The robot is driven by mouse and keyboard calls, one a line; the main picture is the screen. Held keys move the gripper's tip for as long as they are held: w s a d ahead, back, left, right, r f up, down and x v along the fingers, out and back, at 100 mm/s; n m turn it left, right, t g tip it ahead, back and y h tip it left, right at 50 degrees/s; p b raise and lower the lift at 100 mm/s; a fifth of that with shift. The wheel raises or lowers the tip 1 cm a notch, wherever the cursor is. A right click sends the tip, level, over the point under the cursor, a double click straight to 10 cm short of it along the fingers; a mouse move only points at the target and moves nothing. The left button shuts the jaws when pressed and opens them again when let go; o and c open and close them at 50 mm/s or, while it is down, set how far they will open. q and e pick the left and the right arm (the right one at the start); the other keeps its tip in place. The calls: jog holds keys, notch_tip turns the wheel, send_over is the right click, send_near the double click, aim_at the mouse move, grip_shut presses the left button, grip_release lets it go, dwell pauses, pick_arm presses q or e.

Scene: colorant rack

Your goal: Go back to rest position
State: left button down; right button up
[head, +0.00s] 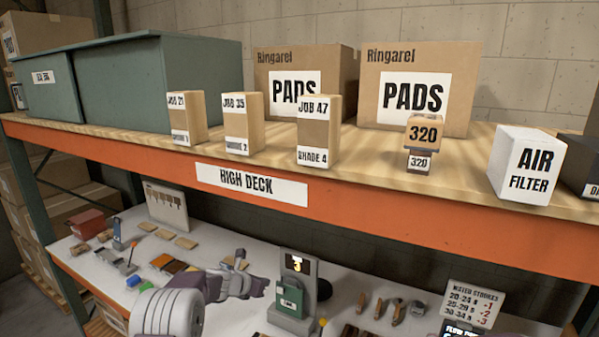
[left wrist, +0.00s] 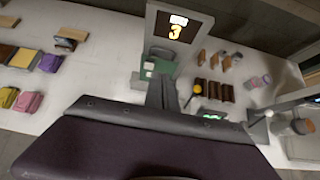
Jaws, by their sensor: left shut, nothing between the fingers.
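My left gripper (head: 262,287) is over the lower white bench, with its tips just left of a grey stand (head: 288,322) that has a lit display reading 3. A green container (head: 290,297) sits at the front of that stand. I cannot tell whether the gripper touches the stand. In the left wrist view the fingers (left wrist: 161,92) are together and empty, pointing toward the stand's display (left wrist: 178,27). My right gripper is in neither view.
Small tools, wooden pieces and a red box (head: 86,223) lie on the bench.

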pick_arm(q)
jog(key=s+a+f+m+g+y+b, duration=0.1)
jog(key=s+a+f+m+g+b, duration=0.1)
jog(key=s+f+m+b, duration=0.5)
jog(key=s+a+f+m+g+y+b, duration=0.1)
jog(key=s+f+m+g+b, duration=0.2)
jog(key=s+f+m+b, duration=0.4)
jog(key=s+a+f+m+g+y+b, duration=0.2)
jog(key=s+f+m+b, duration=0.5)
jog(key=s+m, duration=0.9)
jog(key=s+f+g, duration=0.1)
jog(key=s+f, duration=0.1)
jog(key=s, duration=0.7)
jog(key=shift+s+a+f+b, duration=0.3)
jog(key=shift+f, duration=0.1)
jog(key=shift+s, duration=0.1)
